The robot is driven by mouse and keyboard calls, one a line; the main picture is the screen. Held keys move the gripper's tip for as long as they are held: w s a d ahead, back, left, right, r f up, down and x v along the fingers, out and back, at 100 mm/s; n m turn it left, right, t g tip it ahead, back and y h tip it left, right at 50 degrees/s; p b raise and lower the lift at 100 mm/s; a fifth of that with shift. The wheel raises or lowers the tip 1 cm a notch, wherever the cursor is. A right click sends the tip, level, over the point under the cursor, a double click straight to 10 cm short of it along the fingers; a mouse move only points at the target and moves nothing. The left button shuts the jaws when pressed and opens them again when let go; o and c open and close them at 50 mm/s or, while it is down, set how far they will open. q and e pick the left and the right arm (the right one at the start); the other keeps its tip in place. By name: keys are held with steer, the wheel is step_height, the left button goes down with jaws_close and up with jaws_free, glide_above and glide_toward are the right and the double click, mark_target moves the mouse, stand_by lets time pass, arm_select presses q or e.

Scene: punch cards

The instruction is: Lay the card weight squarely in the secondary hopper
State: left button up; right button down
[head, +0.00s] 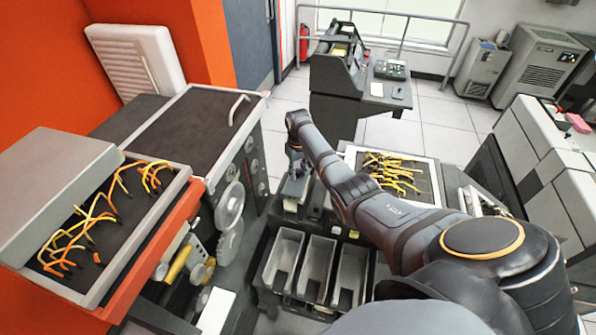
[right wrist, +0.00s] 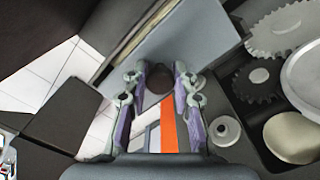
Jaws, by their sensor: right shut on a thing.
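My right gripper (head: 296,174) is in the middle of the head view, at the end of my dark arm, above the machine's left side. In the right wrist view its fingers (right wrist: 160,88) are shut around the dark round knob (right wrist: 161,77) of the card weight. The card weight (right wrist: 190,42) looks like a smooth grey plate; part of it is hidden by the fingers. Beside it is a dark-walled slot with a beige card stack (right wrist: 150,30), which may be the hopper; I cannot tell whether the weight touches it. My left gripper is not in view.
Three grey bins (head: 318,268) stand in front below the gripper. A tray with yellow wires (head: 432,182) lies right, partly behind my arm. An open panel of orange wires (head: 105,240) is left. Gears (right wrist: 280,32) and a small knob (right wrist: 225,130) sit close to the gripper's right.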

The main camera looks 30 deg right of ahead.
mark_target(298, 171)
steer(key=shift+r, duration=0.1)
stand_by(0.3)
steer(key=shift+f+b, duration=2.65)
steer(key=shift+f, duration=1)
steer(key=c, duration=1)
jaws_free()
steer(key=shift+s, duration=0.1)
steer(key=shift+r, duration=0.1)
step_height(298, 171, up, 12)
steer(key=shift+f, duration=0.1)
